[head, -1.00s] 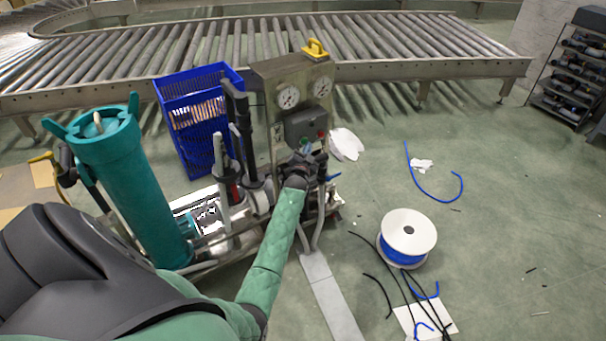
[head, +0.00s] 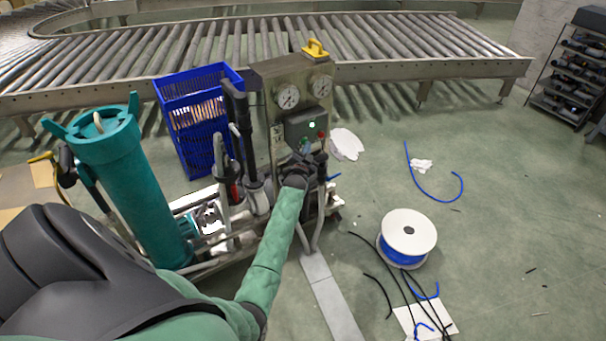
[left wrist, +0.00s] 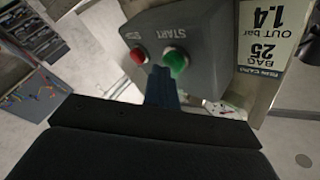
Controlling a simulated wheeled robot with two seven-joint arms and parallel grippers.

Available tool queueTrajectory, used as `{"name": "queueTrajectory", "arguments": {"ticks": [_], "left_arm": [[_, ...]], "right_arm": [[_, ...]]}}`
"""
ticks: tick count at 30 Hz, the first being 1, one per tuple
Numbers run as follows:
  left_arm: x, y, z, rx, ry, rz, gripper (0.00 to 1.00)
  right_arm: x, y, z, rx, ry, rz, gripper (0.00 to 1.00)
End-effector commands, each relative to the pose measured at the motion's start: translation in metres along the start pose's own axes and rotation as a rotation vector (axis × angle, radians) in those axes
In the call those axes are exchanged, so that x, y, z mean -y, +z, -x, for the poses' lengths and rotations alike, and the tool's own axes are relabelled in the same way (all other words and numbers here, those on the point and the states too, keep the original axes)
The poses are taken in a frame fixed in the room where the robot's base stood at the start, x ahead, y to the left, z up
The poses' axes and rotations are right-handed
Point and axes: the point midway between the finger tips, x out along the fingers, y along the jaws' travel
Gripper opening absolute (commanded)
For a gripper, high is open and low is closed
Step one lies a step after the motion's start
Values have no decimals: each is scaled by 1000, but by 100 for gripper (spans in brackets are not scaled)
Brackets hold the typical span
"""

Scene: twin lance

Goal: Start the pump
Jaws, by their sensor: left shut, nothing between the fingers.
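The pump's grey control box (head: 305,126) is on an upright panel below two round gauges. A small white light (head: 312,125) glows on the box. In the left wrist view the box (left wrist: 205,30) appears upside down, with a green button (left wrist: 176,62) by the word START and a red button (left wrist: 138,55) beside it. My left gripper (head: 304,152) is just below the box. Its shut, blue fingers (left wrist: 161,85) are empty and reach up to the green button's edge; I cannot tell if they touch it. My right gripper is not in view.
A teal filter cylinder (head: 130,190) and a blue crate (head: 190,120) stand left of the panel. A roller conveyor (head: 220,45) runs behind. A cable spool (head: 408,232) and loose tubing lie on the floor at right, where much floor is clear.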

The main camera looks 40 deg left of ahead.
Motion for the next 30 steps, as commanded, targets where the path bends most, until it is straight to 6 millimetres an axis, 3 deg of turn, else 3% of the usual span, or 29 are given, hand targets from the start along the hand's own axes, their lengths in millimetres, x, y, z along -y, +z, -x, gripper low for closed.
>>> {"name": "queueTrajectory", "arguments": {"ticks": [16,30], "left_arm": [[-4,-5,6,0,0,0,0],[-22,-24,32,1,0,0,0]], "right_arm": [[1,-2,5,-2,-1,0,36],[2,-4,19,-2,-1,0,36]]}}
